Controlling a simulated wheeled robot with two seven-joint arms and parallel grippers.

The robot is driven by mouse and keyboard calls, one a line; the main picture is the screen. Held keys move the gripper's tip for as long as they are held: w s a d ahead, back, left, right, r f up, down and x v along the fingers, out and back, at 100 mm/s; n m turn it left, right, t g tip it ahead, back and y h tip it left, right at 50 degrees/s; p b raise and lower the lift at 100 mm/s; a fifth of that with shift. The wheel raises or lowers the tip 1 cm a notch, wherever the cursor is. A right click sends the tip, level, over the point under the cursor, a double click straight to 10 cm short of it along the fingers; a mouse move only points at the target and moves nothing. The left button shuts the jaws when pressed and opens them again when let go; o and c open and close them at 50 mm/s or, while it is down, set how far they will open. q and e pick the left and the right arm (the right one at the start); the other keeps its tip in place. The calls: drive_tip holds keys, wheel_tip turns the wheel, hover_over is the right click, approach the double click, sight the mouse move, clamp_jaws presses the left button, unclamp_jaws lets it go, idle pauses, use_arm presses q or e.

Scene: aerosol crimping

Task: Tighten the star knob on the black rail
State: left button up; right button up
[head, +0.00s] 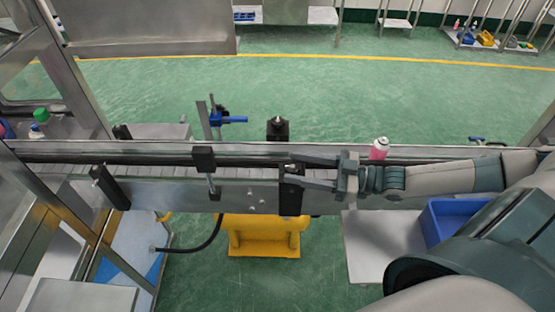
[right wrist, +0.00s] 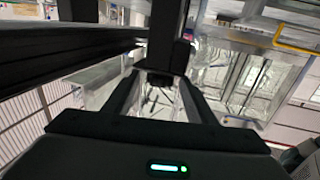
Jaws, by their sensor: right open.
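The black rail (head: 150,158) runs left to right along the conveyor, and a dark bar crosses the left of the right wrist view (right wrist: 60,52). My right gripper (head: 294,172) reaches in from the right, with its open fingers at a black clamp block (head: 291,200) on the near side of the conveyor. In the right wrist view, the two fingers of my right gripper (right wrist: 160,90) point at a dark post (right wrist: 168,40). A small dark knob-like part (right wrist: 160,79) shows between the fingertips; its star shape and any contact cannot be made out. My left gripper is out of view.
Other black clamp blocks (head: 204,159) stand along the conveyor, and a dark pointed fixture (head: 278,129) is behind it. A pink can (head: 379,150) stands close to my right wrist. A blue bin (head: 446,218) is at lower right. Green floor lies beyond.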

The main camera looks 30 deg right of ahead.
sight(282, 171)
drive_tip(key=p+x, duration=0.1)
drive_tip(key=x, duration=0.3)
drive_tip(key=shift+w+a+r+p, duration=0.15)
drive_tip(key=shift+w+a+p, duration=0.05)
drive_tip(key=shift+w+p, duration=0.1)
drive_tip(key=shift+w+a, duration=0.3)
drive_tip(key=shift+a, duration=0.15)
drive_tip(key=c, duration=1)
